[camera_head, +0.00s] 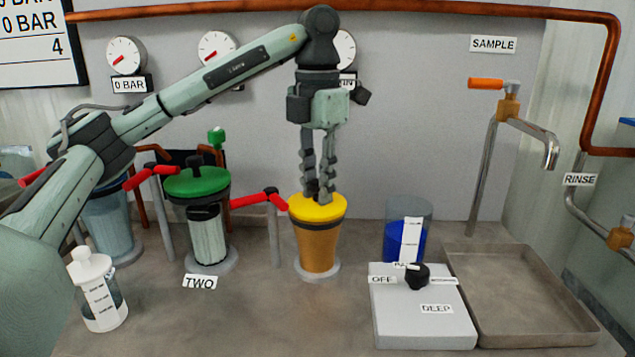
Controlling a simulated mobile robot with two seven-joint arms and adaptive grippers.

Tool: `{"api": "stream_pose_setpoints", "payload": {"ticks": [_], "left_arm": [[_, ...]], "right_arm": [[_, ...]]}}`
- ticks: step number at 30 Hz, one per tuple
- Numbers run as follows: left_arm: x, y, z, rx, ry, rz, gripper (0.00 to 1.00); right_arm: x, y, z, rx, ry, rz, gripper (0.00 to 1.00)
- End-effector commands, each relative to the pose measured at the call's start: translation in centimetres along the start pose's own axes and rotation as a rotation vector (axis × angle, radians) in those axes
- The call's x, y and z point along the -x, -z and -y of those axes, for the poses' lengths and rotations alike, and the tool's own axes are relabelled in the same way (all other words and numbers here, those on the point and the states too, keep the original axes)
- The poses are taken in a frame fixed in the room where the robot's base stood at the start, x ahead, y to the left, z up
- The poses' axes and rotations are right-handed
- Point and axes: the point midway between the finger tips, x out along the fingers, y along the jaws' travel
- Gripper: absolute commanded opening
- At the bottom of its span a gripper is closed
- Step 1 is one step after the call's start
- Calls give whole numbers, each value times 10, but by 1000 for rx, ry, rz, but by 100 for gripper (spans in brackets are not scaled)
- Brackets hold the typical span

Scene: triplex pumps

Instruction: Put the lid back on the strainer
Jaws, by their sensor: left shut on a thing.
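A strainer with an amber, tapering body (319,248) stands on a pale round base in the middle of the counter. A yellow lid (333,211) is at its top, level and in line with the body. No gap shows between them, but I cannot tell whether the lid is fully seated. My left gripper (318,192) points straight down from above, its fingers shut on the lid's dark knob, which they mostly hide. A second strainer (208,235) with a green lid (197,182) stands to the left, behind the label TWO. My right gripper is not in view.
Red-handled valves (259,198) stand between the strainers. A bluish strainer (112,225) is partly behind my left arm. A white bottle (98,290) stands front left. A blue-filled beaker (404,240), a grey switch box (423,320) and an empty tray (520,290) are right. The front middle counter is clear.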

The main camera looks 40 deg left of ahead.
Motion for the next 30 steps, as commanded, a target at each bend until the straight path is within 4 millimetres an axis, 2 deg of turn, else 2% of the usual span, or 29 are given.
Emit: {"api": "stream_pose_setpoints", "payload": {"ticks": [13, 14, 19, 26, 30], "left_arm": [[0, 0, 0, 0, 0, 0, 0], [0, 0, 0, 0, 0, 0, 23], [0, 0, 0, 0, 0, 0, 44], [0, 0, 0, 0, 0, 0, 46], [0, 0, 0, 0, 0, 0, 63]], "right_arm": [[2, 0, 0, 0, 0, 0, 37], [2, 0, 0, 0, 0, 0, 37], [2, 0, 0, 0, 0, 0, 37], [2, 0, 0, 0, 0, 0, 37], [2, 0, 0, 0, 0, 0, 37]]}}
